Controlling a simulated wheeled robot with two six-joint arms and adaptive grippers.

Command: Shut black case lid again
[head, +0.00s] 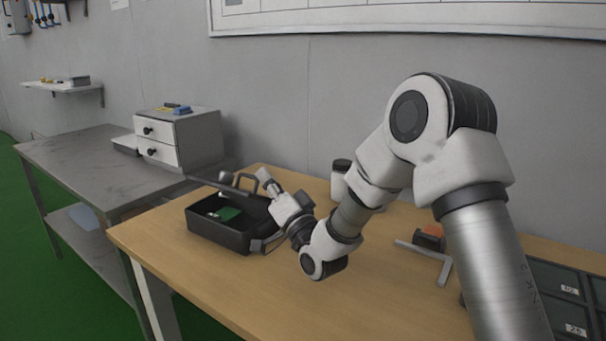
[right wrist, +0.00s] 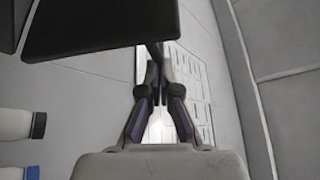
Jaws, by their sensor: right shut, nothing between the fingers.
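The black case (head: 220,236) stands open on the wooden table, with a green item (head: 228,214) inside. Its dark lid (head: 205,184) is raised above the box, seen nearly edge-on. My right gripper (head: 240,180) is beside the lid's right part, above the case. In the right wrist view, the shut, empty fingers (right wrist: 154,80) are close to the edge of a large dark panel, apparently the lid (right wrist: 95,25). I cannot tell whether they touch it. My right arm hides part of the case's right side. My left gripper is not in view.
A white jar with a dark cap (head: 341,168) stands behind my right arm. An orange and black object (head: 430,237) and a grey L-shaped bar (head: 428,259) lie to the right, near a dark compartment tray (head: 556,281). The table's front is clear. A white drawer unit (head: 180,139) stands on the grey bench.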

